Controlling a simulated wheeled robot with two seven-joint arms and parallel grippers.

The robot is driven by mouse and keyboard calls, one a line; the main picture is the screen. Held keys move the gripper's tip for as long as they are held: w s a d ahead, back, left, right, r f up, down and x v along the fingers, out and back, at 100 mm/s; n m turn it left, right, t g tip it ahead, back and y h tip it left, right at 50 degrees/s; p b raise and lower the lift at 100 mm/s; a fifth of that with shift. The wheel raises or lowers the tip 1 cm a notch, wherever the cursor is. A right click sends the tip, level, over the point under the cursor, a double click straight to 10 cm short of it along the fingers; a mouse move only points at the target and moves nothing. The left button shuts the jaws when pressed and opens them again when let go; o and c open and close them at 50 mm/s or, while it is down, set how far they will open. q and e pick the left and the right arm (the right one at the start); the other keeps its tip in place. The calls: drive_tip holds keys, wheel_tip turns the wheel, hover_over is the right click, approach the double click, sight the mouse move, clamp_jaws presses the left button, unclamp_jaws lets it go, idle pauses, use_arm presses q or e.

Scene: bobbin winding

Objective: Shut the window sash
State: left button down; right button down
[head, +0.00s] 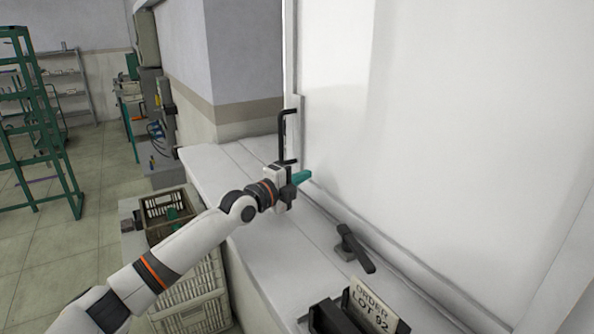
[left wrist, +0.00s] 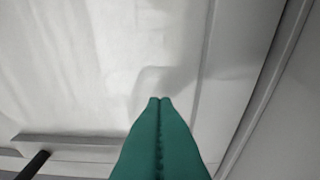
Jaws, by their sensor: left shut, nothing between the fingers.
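The window sash shows as a large pale pane (head: 440,120) on the right of the head view, with a narrow white upright edge (head: 298,125) at its left. A black bar handle (head: 283,138) stands upright at that edge. My left gripper (head: 305,176) is just below the handle, its teal fingers shut and empty, pointing right toward the pane. I cannot tell whether the fingertips touch it. The left wrist view shows the shut fingers (left wrist: 160,101) before a pale surface, with a dark bar (left wrist: 33,165) at lower left. My right gripper is out of view.
A black lever (head: 354,248) sits on the white sill (head: 265,245). A sign reading "ORDER LOT 92" (head: 372,305) stands in a dark holder at the front. Crates (head: 195,300) stand below the sill at left. A green rack (head: 45,130) is farther off; the floor between is open.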

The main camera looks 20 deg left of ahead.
sight(306, 165)
use_arm(q)
drive_tip(key=shift+x, duration=0.85)
drive_tip(key=shift+w+a+r, duration=0.15)
drive_tip(key=shift+a, duration=0.75)
drive_tip(key=w+a+b, duration=0.1)
drive_tip(key=b, duration=0.1)
drive_tip(key=shift+f+b, duration=0.3)
drive_tip(key=shift+b, duration=0.05)
drive_tip(key=shift+w+a+b, duration=0.25)
drive_tip(key=shift+w+b, duration=0.05)
drive_tip(key=shift+b, duration=0.15)
drive_tip(key=shift+a+r, duration=0.1)
drive_tip(key=shift+r, duration=0.1)
drive_tip(key=shift+s, duration=0.15)
